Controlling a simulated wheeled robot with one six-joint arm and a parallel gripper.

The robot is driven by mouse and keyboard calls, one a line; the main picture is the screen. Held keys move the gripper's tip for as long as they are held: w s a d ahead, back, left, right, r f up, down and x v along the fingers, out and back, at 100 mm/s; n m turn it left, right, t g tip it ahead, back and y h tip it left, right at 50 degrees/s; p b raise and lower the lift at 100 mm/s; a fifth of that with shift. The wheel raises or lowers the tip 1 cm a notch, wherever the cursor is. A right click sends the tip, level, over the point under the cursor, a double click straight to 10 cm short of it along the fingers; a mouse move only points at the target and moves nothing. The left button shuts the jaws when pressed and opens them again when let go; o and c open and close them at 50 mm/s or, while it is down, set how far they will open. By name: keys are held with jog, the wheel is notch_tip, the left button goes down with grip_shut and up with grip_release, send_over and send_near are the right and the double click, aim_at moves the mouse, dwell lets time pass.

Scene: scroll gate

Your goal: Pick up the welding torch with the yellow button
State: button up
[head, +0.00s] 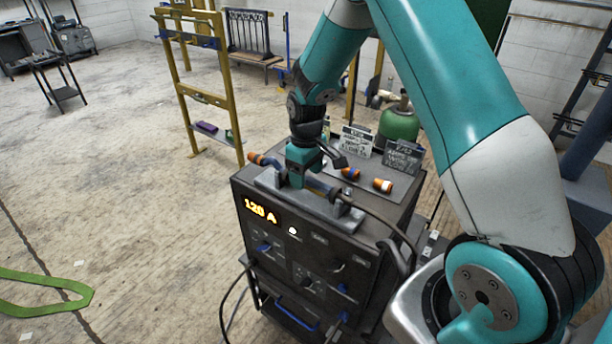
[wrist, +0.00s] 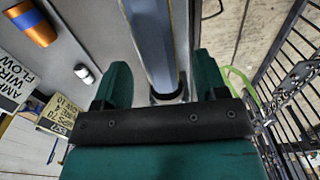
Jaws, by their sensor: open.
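A welding torch (head: 319,186) with a blue-grey handle and an orange end lies in a grey rest on top of the dark welding machine (head: 340,255). My gripper (head: 296,180) points down over the middle of the torch and hides part of it. In the wrist view the two teal fingers (wrist: 160,70) are open and stand apart on either side of the blue-grey handle (wrist: 150,38). A gap shows at each side of the handle. No yellow button is visible in either view.
A green gas cylinder (head: 399,125) stands behind the machine. A yellow frame (head: 232,105) stands at the back left. The floor at left is mostly clear.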

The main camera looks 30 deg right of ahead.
jog(key=shift+f, duration=1.05)
jog(key=c, duration=1.1)
jog(key=shift+r, duration=0.15)
